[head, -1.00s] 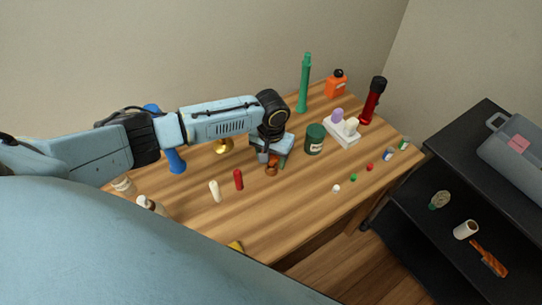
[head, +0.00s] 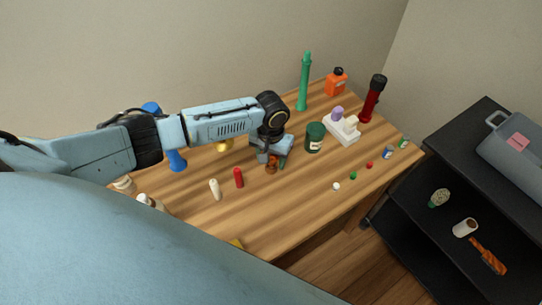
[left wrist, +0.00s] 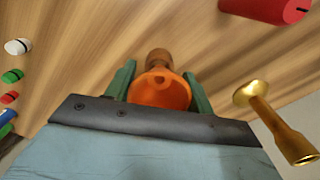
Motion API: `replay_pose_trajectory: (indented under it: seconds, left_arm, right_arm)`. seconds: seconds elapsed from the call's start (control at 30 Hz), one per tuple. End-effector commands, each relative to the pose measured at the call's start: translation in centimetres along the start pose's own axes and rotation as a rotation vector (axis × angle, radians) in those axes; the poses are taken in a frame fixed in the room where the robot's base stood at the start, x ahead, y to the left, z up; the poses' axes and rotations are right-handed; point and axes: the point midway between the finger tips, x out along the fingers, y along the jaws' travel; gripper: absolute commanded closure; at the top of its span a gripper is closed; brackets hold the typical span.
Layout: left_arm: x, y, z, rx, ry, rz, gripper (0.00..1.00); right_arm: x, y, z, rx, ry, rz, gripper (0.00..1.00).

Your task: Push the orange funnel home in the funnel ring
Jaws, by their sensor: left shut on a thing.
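The orange funnel (left wrist: 160,92) shows in the left wrist view, its wide mouth facing the camera. My left gripper (left wrist: 158,88) is shut on it, with a green finger on each side. A brown, wood-coloured piece (left wrist: 159,57) shows just beyond the funnel, in line with it. It may be the funnel ring, but I cannot tell, and the funnel's lower end is hidden. In the head view the left gripper (head: 272,158) is low over the table, and the brown piece (head: 271,169) shows beneath it. My right gripper is not in view.
On the wooden table (head: 300,205), a dark green jar (head: 314,138) stands close right of the gripper. A red cylinder (head: 238,178) and a cream one (head: 215,190) stand to its left. A brass object (left wrist: 262,105) is near the gripper. The table front right of these is mostly clear.

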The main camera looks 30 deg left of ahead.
Motion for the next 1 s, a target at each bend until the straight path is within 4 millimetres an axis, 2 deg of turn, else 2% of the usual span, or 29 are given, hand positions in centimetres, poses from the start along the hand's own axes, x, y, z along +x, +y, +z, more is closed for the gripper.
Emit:
replay_pose_trajectory:
  seconds: [0.9, 0.93, 1.0]
  left_arm:
    - [2.4, 0.0, 0.0, 0.0, 0.0, 0.0, 0.68]
    - [2.4, 0.0, 0.0, 0.0, 0.0, 0.0, 0.45]
    - [2.3, 0.0, 0.0, 0.0, 0.0, 0.0, 0.36]
  right_arm:
    - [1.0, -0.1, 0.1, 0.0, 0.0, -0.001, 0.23]
    - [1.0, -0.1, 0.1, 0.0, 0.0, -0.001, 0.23]
    - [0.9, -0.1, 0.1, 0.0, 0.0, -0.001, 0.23]
